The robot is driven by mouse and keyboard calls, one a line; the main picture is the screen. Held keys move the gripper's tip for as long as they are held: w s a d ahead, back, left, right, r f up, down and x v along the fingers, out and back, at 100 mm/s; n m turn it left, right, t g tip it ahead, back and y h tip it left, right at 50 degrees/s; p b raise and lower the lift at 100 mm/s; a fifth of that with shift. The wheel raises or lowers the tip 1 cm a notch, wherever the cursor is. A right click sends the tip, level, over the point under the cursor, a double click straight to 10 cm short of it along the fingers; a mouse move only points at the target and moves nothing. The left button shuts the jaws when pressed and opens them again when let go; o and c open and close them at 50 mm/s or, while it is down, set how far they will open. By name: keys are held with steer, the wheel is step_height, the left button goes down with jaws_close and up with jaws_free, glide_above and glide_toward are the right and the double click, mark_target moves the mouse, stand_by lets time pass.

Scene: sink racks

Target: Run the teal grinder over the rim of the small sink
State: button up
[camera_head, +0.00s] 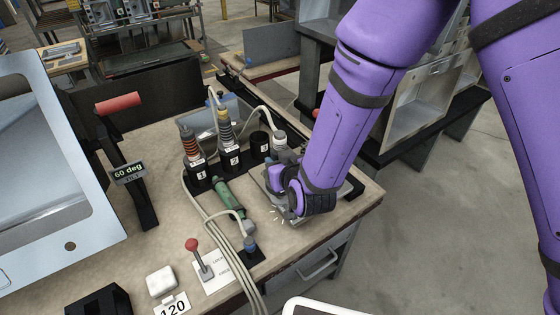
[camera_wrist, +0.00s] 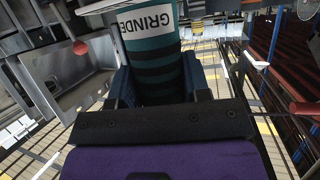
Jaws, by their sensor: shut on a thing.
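The teal grinder (camera_wrist: 155,62), with a white label reading "GRINDE", stands between the fingers of my gripper (camera_wrist: 158,90) in the wrist view. My gripper is shut on it. In the head view my gripper (camera_head: 290,190) is low over the right end of the bench and hides most of the grinder. A flat grey metal piece (camera_head: 278,207) shows beneath it, perhaps part of the small sink; most of it is hidden. Small pale spark-like marks show at its front edge. I cannot tell exactly where the grinder touches.
A large steel sink (camera_head: 50,165) stands tilted at left beside a red-handled "60 deg" lever (camera_head: 130,165). Numbered tool holders (camera_head: 230,158), a green tool (camera_head: 230,200), cables and a red-knobbed switch (camera_head: 205,262) crowd the bench. Racked basins (camera_head: 425,95) stand behind the arm.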

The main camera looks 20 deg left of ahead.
mark_target(285, 145)
steer(key=shift+f, duration=0.15)
steer(key=shift+s+d+r, duration=0.2)
steer(key=shift+s+d, duration=0.55)
steer(key=shift+d, duration=0.15)
steer(key=shift+r, duration=3.45)
